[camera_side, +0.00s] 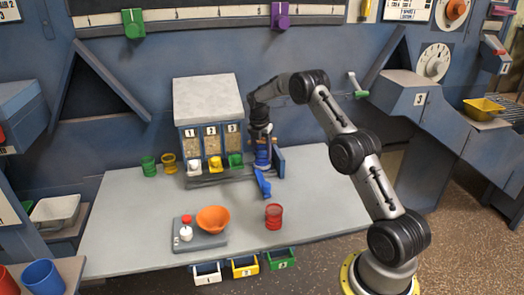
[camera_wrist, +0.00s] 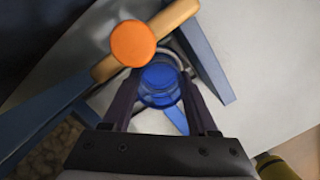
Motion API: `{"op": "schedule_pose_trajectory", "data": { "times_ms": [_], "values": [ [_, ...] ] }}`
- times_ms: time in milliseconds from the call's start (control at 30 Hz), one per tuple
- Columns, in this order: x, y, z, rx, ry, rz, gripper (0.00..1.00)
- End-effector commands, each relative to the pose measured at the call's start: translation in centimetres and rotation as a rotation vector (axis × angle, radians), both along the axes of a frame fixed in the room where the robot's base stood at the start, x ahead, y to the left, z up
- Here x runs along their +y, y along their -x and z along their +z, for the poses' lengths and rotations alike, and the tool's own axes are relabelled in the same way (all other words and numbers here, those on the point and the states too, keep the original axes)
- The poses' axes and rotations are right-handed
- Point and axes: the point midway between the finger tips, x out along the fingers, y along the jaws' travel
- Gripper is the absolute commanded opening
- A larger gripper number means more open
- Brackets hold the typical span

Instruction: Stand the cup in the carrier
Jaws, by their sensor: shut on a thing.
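My gripper (camera_wrist: 160,100) is shut on a blue cup (camera_wrist: 160,82), seen from above between the two dark fingers in the wrist view. In the side view, my gripper (camera_side: 262,145) points down at the back of the table, right of the numbered bin block, with the blue cup (camera_side: 262,159) below it. A grey curved rim shows beside the cup in the wrist view, probably the carrier (camera_wrist: 184,60); whether the cup sits inside it or above it I cannot tell. A wooden bar (camera_wrist: 172,27) with an orange knob (camera_wrist: 132,43) lies just beyond.
A blue slanted piece (camera_side: 263,184) projects forward below the cup. The numbered bin block (camera_side: 208,105) stands close left. A red cup (camera_side: 273,217), an orange bowl (camera_side: 213,219) and a grey scale (camera_side: 185,242) are nearer the front. The table's right side is clear.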

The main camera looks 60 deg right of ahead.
Motion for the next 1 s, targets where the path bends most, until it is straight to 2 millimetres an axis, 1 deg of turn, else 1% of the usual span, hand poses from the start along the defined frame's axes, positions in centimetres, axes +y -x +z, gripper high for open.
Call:
{"op": "schedule_pose_trajectory", "data": {
  "times_ms": [767, 800, 933, 967, 1000],
  "values": [
    [0.00, -0.01, -0.62, -0.001, 0.000, 0.000, 0.06],
    [0.00, 0.00, -0.63, -0.001, 0.000, 0.000, 0.66],
    [0.01, 0.00, -0.63, -0.001, 0.000, 0.000, 0.90],
    [0.01, 0.00, -0.63, 0.000, 0.000, 0.000, 0.94],
    [0.01, 0.00, -0.63, 0.000, 0.000, 0.000, 0.94]
  ]
}}
